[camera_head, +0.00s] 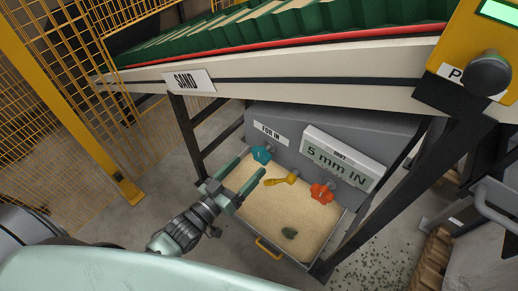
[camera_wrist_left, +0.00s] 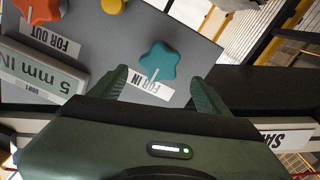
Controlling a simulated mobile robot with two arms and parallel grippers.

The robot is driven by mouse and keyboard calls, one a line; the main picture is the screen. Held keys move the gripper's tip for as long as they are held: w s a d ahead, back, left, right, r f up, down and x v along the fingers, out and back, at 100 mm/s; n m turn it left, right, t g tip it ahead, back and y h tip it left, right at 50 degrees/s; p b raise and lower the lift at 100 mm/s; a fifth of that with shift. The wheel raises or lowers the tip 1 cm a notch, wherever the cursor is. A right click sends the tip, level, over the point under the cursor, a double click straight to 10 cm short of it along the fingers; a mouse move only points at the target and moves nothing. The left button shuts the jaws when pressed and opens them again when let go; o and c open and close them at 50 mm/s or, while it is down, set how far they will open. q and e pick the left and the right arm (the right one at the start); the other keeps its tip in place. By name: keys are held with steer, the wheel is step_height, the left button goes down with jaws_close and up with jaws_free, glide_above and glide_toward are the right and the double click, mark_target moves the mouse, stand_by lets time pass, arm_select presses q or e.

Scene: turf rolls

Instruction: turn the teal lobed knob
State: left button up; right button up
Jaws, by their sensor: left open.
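The teal lobed knob (camera_head: 261,154) sits on the grey front panel under the sand conveyor, by a "FOR IN" label. I see no contact with the knob. My right gripper is out of view.
A yellow knob (camera_head: 283,180) and an orange lobed knob (camera_head: 321,193) sit to the right on the panel, below a "5 mm IN" display (camera_head: 340,159). A sand-filled tray (camera_head: 262,252) lies below. Dark frame legs (camera_head: 375,205) flank the panel.

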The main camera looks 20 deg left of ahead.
mark_target(258, 156)
arm_select(q)
steer(key=x, duration=0.6)
steer(key=shift+w+d+p, duration=0.1)
steer(key=shift+w+p, duration=0.05)
steer(key=shift+p, duration=0.2)
steer(key=shift+w+d, duration=0.2)
steer(key=shift+w, duration=0.25)
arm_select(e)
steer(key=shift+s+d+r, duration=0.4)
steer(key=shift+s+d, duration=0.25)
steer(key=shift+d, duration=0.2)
arm_select(q)
steer(key=c, duration=1.4)
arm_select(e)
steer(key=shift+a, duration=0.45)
arm_select(q)
steer(key=shift+m, duration=0.3)
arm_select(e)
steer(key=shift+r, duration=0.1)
